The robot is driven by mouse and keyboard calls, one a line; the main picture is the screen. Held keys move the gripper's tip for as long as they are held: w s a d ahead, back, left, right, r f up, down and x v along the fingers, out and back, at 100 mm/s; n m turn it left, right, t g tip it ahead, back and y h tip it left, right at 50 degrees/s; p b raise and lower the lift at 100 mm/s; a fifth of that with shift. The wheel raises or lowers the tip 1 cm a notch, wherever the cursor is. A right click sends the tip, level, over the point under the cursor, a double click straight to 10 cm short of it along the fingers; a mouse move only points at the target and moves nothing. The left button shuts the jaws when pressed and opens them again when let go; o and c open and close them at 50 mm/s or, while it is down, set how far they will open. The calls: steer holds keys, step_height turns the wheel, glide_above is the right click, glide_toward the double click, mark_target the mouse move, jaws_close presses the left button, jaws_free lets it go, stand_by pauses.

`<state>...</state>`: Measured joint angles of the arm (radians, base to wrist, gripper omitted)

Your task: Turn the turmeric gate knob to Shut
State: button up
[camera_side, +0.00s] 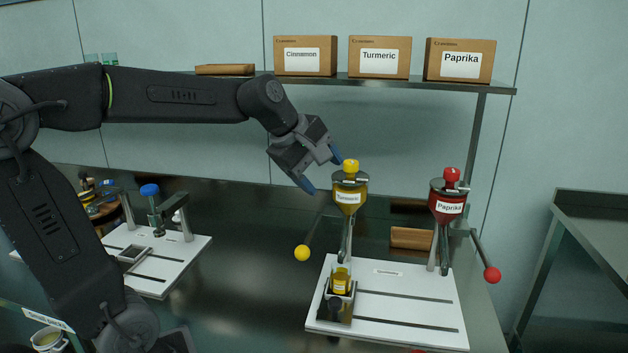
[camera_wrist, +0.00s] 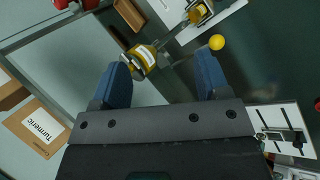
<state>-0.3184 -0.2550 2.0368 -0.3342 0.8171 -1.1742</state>
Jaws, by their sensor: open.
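The turmeric hopper (camera_side: 348,197) is a yellow funnel on a post, with a yellow knob (camera_side: 350,166) on top. A lever with a yellow ball (camera_side: 302,253) reaches down to its left. My gripper (camera_side: 320,170) is open and empty, tilted, just left of the knob; its upper fingertip appears close to the knob, and I cannot tell whether they touch. In the wrist view the turmeric hopper (camera_wrist: 145,56) shows between the fingers (camera_wrist: 162,62), nearer the left one, and the yellow ball (camera_wrist: 217,42) near the right one. Any Shut marking is too small to read.
A red paprika hopper (camera_side: 449,207) with a red ball lever (camera_side: 492,275) stands to the right. A jar with yellow contents (camera_side: 341,279) sits below the turmeric hopper on a white board (camera_side: 400,330). A shelf with labelled boxes (camera_side: 380,57) is behind. Another board (camera_side: 185,275) is left.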

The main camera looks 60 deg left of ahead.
steer(key=shift+s+d+f+m, duration=0.2)
steer(key=shift+s+d+m, duration=0.3)
steer(key=shift+s+m, duration=0.15)
steer(key=shift+s+d+f+m, duration=0.15)
steer(key=shift+s+d+m, duration=0.4)
steer(key=shift+m, duration=0.2)
steer(key=shift+a, duration=0.1)
steer(key=m+y, duration=0.7)
glide_toward(351, 162)
steer(key=shift+g, duration=0.3)
steer(key=x, duration=1)
steer(key=shift+w+a, duration=0.1)
steer(key=shift+w, duration=0.25)
steer(key=shift+c, duration=0.4)
steer(key=c, duration=0.8)
